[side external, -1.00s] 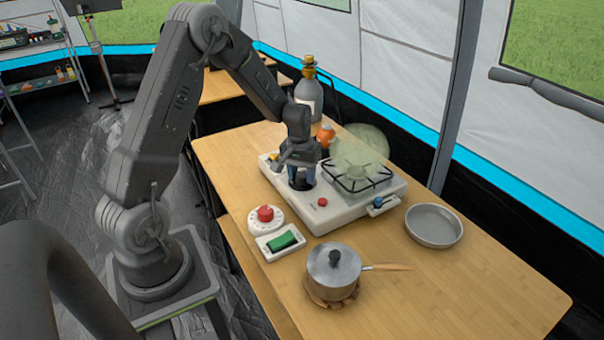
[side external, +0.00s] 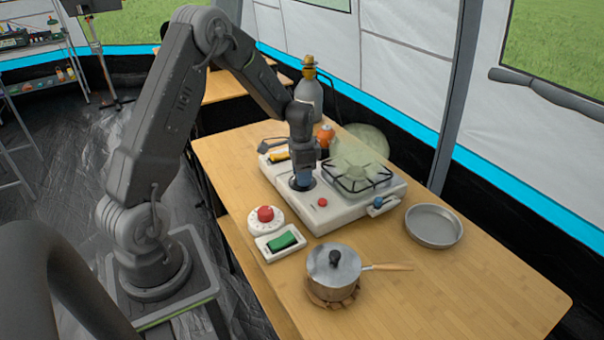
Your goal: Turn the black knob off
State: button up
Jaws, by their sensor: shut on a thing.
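The white stove unit (side external: 340,211) sits on the wooden table, with a burner grate on its right part. My gripper (side external: 303,184) points down over the left part of the stove. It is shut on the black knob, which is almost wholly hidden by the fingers. Only a dark round patch around the fingertips shows, and I cannot read the knob's angle.
A red button (side external: 322,202) and a blue-ended lever (side external: 379,203) are on the stove's front. A red-knobbed timer (side external: 265,219), green switch (side external: 282,241), lidded pot (side external: 333,270) and grey pan (side external: 434,225) stand nearby. A gas bottle (side external: 309,97) is behind.

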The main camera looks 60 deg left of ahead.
jog(key=shift+m, duration=1.6)
jog(key=o, duration=0.9)
jog(key=shift+o, duration=0.2)
notch_tip(320, 180, up, 14)
jog(key=shift+w+a, duration=0.2)
jog(key=shift+a, duration=0.1)
